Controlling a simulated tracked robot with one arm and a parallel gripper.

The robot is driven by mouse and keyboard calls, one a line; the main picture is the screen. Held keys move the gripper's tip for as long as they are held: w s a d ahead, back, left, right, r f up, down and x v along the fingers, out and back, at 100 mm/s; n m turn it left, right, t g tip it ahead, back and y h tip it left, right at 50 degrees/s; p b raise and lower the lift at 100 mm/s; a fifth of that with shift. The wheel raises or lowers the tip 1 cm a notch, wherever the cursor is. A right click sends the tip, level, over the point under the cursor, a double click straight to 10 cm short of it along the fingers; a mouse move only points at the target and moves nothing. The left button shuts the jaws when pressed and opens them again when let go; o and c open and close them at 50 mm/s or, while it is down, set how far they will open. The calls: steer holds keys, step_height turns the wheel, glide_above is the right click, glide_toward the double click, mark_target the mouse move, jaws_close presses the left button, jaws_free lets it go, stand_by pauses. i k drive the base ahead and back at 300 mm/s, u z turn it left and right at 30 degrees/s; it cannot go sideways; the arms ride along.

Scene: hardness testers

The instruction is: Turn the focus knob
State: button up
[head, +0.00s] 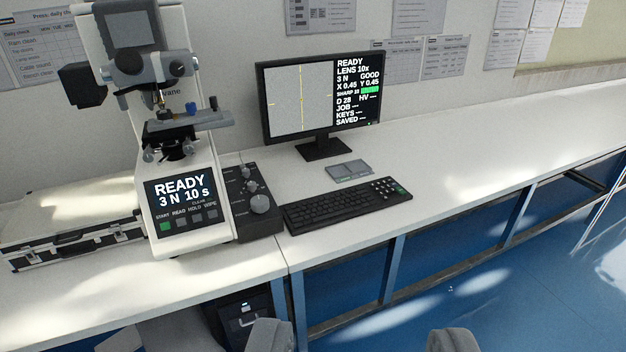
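A white hardness tester (185,206) stands on the bench at the left. Its front screen reads "READY 3 N 10 s". A black control box (263,223) sits against its right side. The box carries a large grey knob (260,203) near its front and smaller knobs (249,186) behind it. Their labels are too small to read, so I cannot tell which is the focus knob. My gripper (362,339) is open at the bottom edge, its two fingertips wide apart with nothing between them. It is in front of the bench, below and right of the knobs in the picture.
A monitor (300,100) showing "READY LENS 10x" stands behind a black keyboard (348,205) and a small grey plate (348,170). A silver-edged case (75,237) lies left of the tester. The bench top (480,140) is clear to the right.

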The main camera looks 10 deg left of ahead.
mark_target(260, 203)
steer(key=z, duration=0.2)
steer(key=i, duration=2)
steer(key=u, duration=0.6)
